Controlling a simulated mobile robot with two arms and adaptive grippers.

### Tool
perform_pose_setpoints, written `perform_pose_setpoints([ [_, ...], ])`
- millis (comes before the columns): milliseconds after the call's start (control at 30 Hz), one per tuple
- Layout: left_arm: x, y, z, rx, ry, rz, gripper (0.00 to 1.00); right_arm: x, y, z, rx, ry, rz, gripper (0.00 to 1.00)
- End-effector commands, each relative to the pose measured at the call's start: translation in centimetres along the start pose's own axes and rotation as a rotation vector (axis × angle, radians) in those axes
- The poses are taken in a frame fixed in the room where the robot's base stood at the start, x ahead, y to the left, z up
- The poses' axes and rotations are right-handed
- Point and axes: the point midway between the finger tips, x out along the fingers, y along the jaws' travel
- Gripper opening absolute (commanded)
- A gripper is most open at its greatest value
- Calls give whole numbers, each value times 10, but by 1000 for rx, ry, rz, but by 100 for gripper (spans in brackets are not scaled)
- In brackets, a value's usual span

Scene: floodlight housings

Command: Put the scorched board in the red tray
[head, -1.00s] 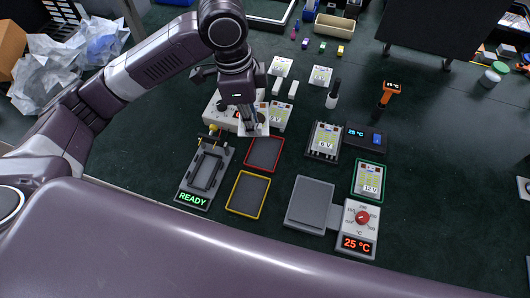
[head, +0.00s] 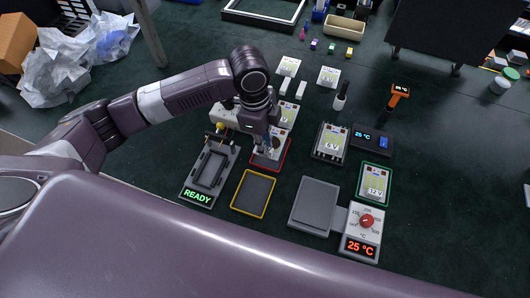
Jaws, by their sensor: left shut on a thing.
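My left gripper (head: 268,148) points down over the red tray (head: 284,160) and is shut on a pale board (head: 279,137). The board is at the far part of the tray and hides some of its floor. The gripper covers part of the board, and I cannot make out a scorch mark or tell whether the board touches the tray. The near part of the tray shows dark and bare. My right gripper is not in view.
A yellow tray (head: 265,205) is empty in front. A READY fixture (head: 196,196) stands left, a grey plate (head: 315,205) and a dial unit (head: 363,236) right. A green tray (head: 389,187) holds a board. More boards (head: 329,76) lie behind.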

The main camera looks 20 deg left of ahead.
Motion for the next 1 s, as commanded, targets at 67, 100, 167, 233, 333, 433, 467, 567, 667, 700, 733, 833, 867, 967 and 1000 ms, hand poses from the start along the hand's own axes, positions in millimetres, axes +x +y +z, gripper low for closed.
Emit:
perform_pose_setpoints([
  [67, 6, 0, 0, 0, 0, 1, 0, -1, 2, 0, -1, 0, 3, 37],
  [100, 8, 0, 1, 0, 1, 0, 0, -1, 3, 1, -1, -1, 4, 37],
  [167, 12, 0, 1, 0, 0, 0, 0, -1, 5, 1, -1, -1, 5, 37],
  [233, 19, 1, 2, -1, -1, 2, 0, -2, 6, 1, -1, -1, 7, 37],
  [333, 35, 1, 4, -2, -1, 3, 0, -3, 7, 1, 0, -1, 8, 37],
  [433, 48, 1, 5, 0, 0, 1, 0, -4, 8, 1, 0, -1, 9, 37],
  [467, 49, 0, 6, 0, 1, 0, 0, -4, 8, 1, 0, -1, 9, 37],
  [567, 50, 0, 6, 0, 1, -2, 0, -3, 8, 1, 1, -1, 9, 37],
  [667, 50, 0, 6, 0, 1, -2, 0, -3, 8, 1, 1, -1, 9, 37],
  [700, 50, 0, 6, 0, 1, -1, 0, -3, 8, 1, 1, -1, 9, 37],
  [733, 51, 0, 6, 0, 0, -1, 0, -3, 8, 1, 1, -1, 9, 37],
  [833, 53, 0, 6, -1, 0, -1, 15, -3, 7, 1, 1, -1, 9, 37],
  [867, 53, 0, 6, 0, 0, -1, 18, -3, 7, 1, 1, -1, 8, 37],
  [967, 52, 0, 6, 0, 0, -1, 29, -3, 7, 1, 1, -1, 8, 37],
  [1000, 52, 0, 6, 0, 0, -1, 30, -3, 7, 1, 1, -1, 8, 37],
])
